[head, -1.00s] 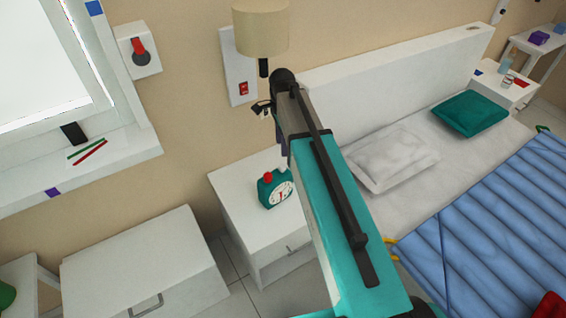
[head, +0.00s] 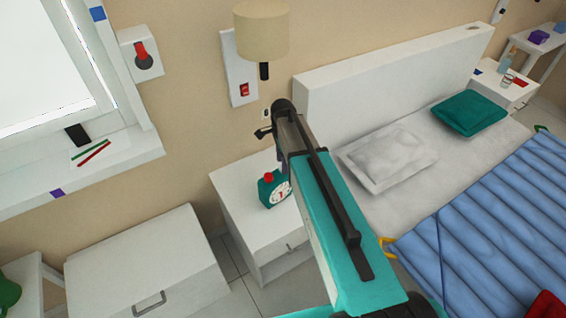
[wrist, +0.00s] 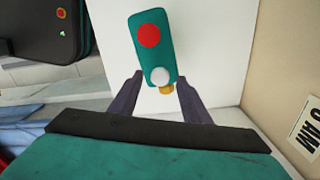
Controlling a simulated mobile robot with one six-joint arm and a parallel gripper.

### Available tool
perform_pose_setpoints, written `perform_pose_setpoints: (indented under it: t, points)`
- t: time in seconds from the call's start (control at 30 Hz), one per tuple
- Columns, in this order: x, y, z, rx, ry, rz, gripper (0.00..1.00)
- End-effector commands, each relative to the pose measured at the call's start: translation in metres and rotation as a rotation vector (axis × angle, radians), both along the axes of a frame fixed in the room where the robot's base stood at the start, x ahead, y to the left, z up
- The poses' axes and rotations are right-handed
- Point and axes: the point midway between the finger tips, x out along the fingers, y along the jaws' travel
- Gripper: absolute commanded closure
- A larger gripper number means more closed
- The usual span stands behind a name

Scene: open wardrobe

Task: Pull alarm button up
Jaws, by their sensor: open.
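The teal alarm clock (head: 270,192) stands upright on the white nightstand (head: 240,222), with a white dial and a red button (head: 268,177) on top. In the wrist view I look down on the clock (wrist: 151,54), its red button (wrist: 149,36) and a white button (wrist: 160,76). My gripper (wrist: 159,77) is open, its two dark fingers to either side of the clock's near end, around the white button. Their height relative to the buttons is hard to tell. In the head view my arm hides the clock's right side and most of the gripper.
A lamp (head: 262,30) and a red wall switch (head: 243,90) are on the wall behind. The bed with a grey pillow (head: 388,158) lies to the right. A white chest (head: 145,262) stands left, under the window sill (head: 120,155). The nightstand top around the clock looks clear.

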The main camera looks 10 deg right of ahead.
Motion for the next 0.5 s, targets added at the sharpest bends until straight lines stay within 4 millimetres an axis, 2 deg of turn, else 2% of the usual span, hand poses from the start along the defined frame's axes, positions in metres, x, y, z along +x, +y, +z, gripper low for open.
perform_pose_setpoints:
  t: [0.2, 0.5]
  points:
    - [0.0, 0.0, -0.011, 0.0, 0.0, 0.0, 0.57]
    - [0.0, -0.001, -0.013, 0.0, -0.001, -0.001, 0.57]
